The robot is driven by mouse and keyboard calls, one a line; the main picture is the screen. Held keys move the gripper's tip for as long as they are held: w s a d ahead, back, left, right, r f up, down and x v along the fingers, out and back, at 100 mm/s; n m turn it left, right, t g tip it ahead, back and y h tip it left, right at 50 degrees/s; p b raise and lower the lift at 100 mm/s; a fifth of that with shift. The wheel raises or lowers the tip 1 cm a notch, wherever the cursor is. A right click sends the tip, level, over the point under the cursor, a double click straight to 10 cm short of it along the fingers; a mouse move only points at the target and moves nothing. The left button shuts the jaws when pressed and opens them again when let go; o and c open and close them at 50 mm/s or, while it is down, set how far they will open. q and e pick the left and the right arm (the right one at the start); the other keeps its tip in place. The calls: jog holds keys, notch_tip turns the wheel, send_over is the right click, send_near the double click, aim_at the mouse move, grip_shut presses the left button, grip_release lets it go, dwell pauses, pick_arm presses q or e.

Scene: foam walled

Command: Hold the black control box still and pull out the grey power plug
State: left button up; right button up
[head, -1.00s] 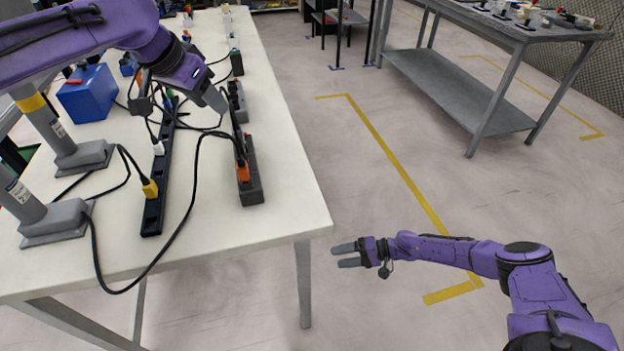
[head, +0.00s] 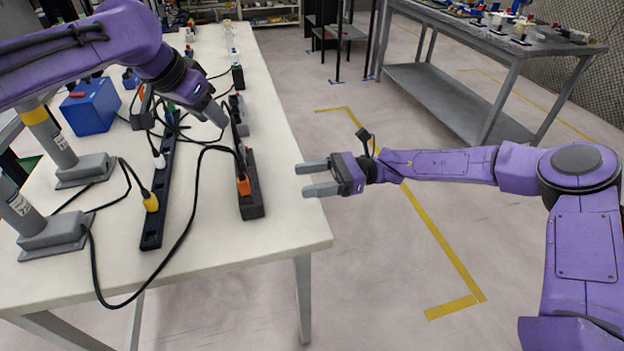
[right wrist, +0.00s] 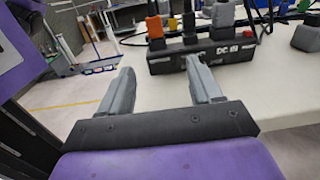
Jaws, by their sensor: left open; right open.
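A long black box (head: 250,203) with sockets lies near the table's right edge in the head view; I take it as the control box. In the right wrist view the black box (right wrist: 205,50) shows a "DC" label, with an orange plug (right wrist: 155,27) and a light grey plug (right wrist: 223,16) standing in it. My left gripper (head: 219,116) is open beside the far part of the box; I cannot tell whether it touches. My right gripper (head: 302,179) is open and empty, right of the box and off the table edge, its fingers pointing at the box.
A second black strip (head: 152,238) with a yellow plug (head: 151,202) lies to the left. Loose black cables cross the table. A blue box (head: 90,107) and grey stands (head: 50,232) are further left.

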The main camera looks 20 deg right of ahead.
jog(key=shift+s+a, duration=0.25)
jog(key=a, duration=1)
jog(key=shift+w+a+f, duration=0.1)
grip_shut()
pick_arm(q)
jog(key=shift+o, duration=1.2)
pick_arm(e)
jog(key=shift+d, duration=0.25)
pick_arm(q)
jog(key=n+y, duration=0.4)
jog(key=n, duration=0.4)
send_near(237, 140)
pick_arm(e)
jog(key=shift+a, duration=0.3)
pick_arm(q)
jog(key=shift+n, duration=0.5)
jog(key=x, duration=1.1)
jog(key=shift+w+f, duration=0.15)
jog(key=shift+f, duration=0.25)
